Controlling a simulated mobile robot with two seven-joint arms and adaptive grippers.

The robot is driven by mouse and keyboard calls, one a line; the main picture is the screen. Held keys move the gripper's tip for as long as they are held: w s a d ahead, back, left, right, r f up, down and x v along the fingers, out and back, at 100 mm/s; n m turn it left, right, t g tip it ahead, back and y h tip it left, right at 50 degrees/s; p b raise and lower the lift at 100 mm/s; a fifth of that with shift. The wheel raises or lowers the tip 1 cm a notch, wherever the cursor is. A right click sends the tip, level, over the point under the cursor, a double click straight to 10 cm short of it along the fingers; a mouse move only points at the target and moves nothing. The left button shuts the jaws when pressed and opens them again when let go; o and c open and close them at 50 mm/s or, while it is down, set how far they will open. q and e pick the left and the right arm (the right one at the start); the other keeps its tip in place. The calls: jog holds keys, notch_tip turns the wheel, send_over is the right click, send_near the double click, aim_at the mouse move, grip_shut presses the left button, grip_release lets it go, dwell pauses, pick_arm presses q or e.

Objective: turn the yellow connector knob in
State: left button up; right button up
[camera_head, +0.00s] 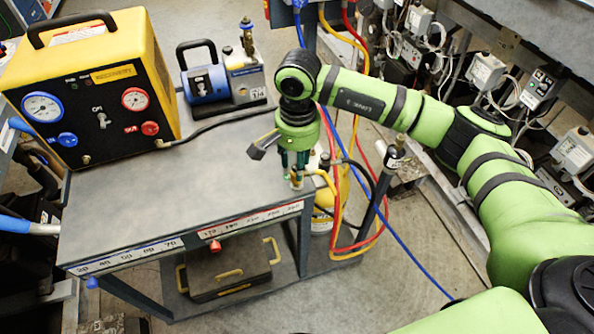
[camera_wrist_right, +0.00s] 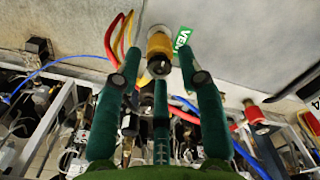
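The yellow connector knob (camera_wrist_right: 159,50) shows in the right wrist view, sticking out from a grey panel beside a green VENT label (camera_wrist_right: 182,38). My right gripper (camera_wrist_right: 158,68) is open, with green fingers spread to the left and right of the knob and a third finger below. The fingers look apart from the knob, and their exact distance is unclear. In the head view my right gripper (camera_head: 295,172) points down at the right front edge of the cart, where the knob is mostly hidden by the fingers. My left gripper is not in view.
A grey cart (camera_head: 215,180) carries a yellow recovery machine (camera_head: 90,85) and a blue pump (camera_head: 222,80). Red, yellow and blue hoses (camera_head: 345,215) hang close to my right gripper. A red knob (camera_wrist_right: 254,113) sits to the right in the wrist view.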

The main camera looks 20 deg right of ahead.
jog(key=n+b, duration=0.4)
jog(key=n, duration=0.1)
jog(key=shift+f+b, duration=0.25)
jog(key=shift+b, duration=0.05)
jog(key=n, duration=0.1)
jog(key=n+b, duration=0.1)
jog(key=shift+r+n, duration=0.3)
jog(key=shift+n, duration=0.1)
jog(key=shift+c, duration=0.4)
grip_shut()
